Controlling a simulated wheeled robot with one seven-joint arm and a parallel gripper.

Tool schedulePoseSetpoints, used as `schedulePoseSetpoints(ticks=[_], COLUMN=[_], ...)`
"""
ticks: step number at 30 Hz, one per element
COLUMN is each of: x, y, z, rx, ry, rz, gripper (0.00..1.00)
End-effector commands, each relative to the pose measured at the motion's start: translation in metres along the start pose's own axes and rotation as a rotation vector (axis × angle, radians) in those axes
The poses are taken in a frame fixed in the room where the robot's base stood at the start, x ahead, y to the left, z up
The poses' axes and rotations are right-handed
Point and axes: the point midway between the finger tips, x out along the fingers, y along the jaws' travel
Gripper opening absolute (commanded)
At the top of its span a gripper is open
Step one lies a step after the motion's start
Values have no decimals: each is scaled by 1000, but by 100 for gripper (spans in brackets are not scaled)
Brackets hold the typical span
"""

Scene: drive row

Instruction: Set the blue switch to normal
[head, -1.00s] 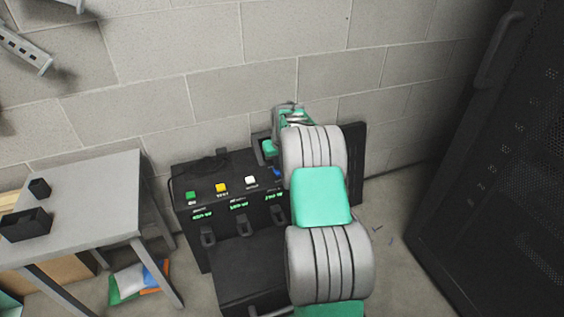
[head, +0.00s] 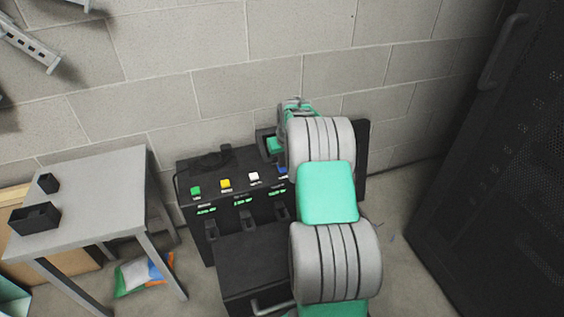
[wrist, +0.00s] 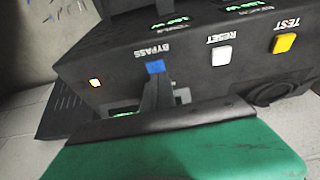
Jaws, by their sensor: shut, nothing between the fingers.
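My gripper (wrist: 150,122) fills the bottom of the wrist view, green with a dark front edge. In the head view my arm hides most of the gripper.
The black console (head: 235,165) also carries a white RESET button (wrist: 222,54), a yellow TEST button (wrist: 285,43), a green button (head: 196,190) and a small lit orange lamp (wrist: 95,82). A grey table (head: 110,190) stands left, a dark cabinet (head: 490,200) right.

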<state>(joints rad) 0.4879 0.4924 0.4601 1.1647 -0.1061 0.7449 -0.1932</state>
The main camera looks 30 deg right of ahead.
Motion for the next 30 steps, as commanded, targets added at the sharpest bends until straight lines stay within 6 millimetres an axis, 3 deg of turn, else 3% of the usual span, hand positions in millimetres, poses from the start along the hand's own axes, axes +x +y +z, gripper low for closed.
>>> schedulePoseSetpoints(ticks=[1,12,17,27,30], x=[-22,-103,-118,-119,-120], y=[-1,-3,-3,-2,13], z=[-6,-1,1,1,-2], rx=[-2,-5,-5,-3,17], ry=[3,3,2,3,29], rz=[0,-1,-2,-1,6], gripper=[0,0,0,0,0])
